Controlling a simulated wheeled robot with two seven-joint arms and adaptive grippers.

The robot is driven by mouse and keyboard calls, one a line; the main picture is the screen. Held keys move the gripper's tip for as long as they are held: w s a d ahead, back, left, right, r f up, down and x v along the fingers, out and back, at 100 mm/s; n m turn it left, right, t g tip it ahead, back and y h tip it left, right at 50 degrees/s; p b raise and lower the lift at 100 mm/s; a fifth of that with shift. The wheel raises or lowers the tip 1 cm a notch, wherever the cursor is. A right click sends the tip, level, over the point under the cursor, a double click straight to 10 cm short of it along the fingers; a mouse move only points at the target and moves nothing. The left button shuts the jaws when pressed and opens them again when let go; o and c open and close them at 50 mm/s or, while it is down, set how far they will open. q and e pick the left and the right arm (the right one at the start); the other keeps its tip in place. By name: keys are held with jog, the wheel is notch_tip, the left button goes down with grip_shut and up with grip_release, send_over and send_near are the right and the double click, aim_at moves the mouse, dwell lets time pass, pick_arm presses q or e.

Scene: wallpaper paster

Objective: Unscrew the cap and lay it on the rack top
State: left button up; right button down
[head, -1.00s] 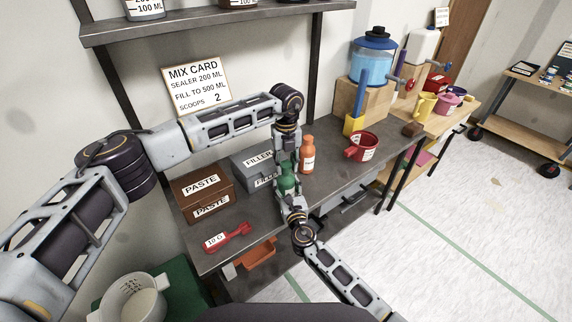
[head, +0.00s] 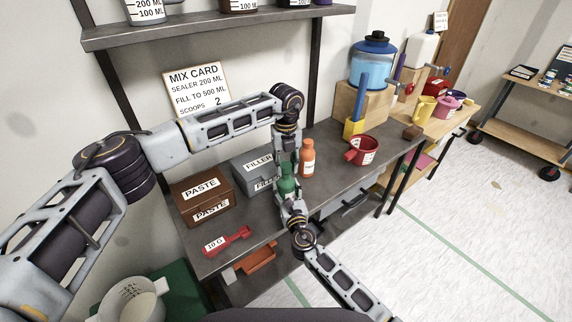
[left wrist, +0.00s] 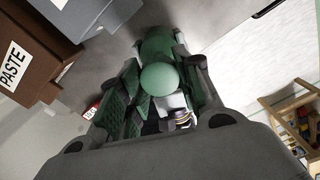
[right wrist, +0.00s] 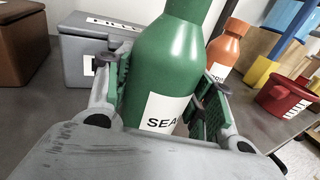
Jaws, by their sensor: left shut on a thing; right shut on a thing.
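A green bottle (head: 287,187) with a white label starting "SEA" stands over the workbench's front part; its body also shows in the right wrist view (right wrist: 168,70). My right gripper (head: 291,204) is shut around the bottle's body from the front. My left gripper (head: 285,160) comes down from above and is shut on the rounded green cap (left wrist: 160,77) at the bottle's top. The cap is hidden by the fingers in the head view and lies above the right wrist view. I cannot tell whether the cap is loose on the neck.
On the workbench (head: 330,187) stand a brown paste box (head: 197,201), a grey filler box (head: 251,176), an orange bottle (head: 307,160), a red mug (head: 362,151) and a red scoop (head: 228,241). A shelf (head: 215,32) hangs above. Bench right of the orange bottle is partly free.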

aim_at(286, 165)
pick_arm(q)
jog(key=shift+r, duration=1.95)
pick_arm(e)
jog(key=shift+c, duration=2.4)
grip_release()
jog(key=v, duration=1.2)
